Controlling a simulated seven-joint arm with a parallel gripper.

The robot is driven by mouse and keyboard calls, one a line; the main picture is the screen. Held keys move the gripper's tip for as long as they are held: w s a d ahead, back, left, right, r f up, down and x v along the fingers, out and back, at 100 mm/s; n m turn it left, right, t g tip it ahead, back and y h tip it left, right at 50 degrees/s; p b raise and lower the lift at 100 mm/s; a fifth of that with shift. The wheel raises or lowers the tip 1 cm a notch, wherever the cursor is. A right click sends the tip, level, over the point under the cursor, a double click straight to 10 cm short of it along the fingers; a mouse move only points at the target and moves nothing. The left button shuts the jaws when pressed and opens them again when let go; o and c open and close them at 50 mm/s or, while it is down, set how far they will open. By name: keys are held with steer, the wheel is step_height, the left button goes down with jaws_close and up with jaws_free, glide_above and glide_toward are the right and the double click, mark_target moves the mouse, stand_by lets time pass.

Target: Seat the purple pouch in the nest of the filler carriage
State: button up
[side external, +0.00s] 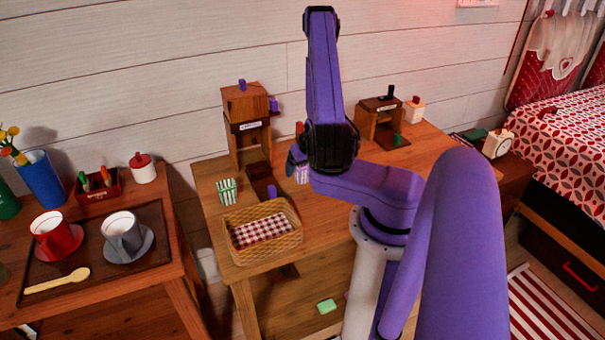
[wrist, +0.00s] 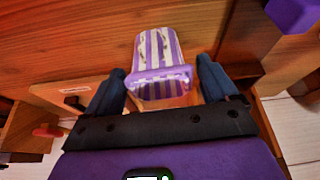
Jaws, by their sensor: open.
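The purple-and-white striped pouch (side external: 302,175) is at the table, partly hidden by my gripper in the side view. In the wrist view the pouch (wrist: 158,50) lies between the two dark fingers, its purple rim toward my palm. My gripper (wrist: 160,72) is open around it, with small gaps seeming to show on both sides. In the side view my gripper (side external: 297,163) is low, right of the filler. The wooden filler (side external: 247,125) stands at the back left of the table. Its dark carriage track (side external: 260,178) runs forward, with a purple block (side external: 271,191) near its front end. The nest is not clear.
A green striped pouch (side external: 227,190) stands left of the track. A wicker basket (side external: 240,244) with a checked cloth is at the front. A second wooden unit (side external: 380,118) stands at the back right. A side table (side external: 150,275) holds cups on a tray.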

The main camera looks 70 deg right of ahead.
steer(key=shift+c, duration=0.3)
steer(key=c, duration=1)
steer(key=shift+r, duration=0.15)
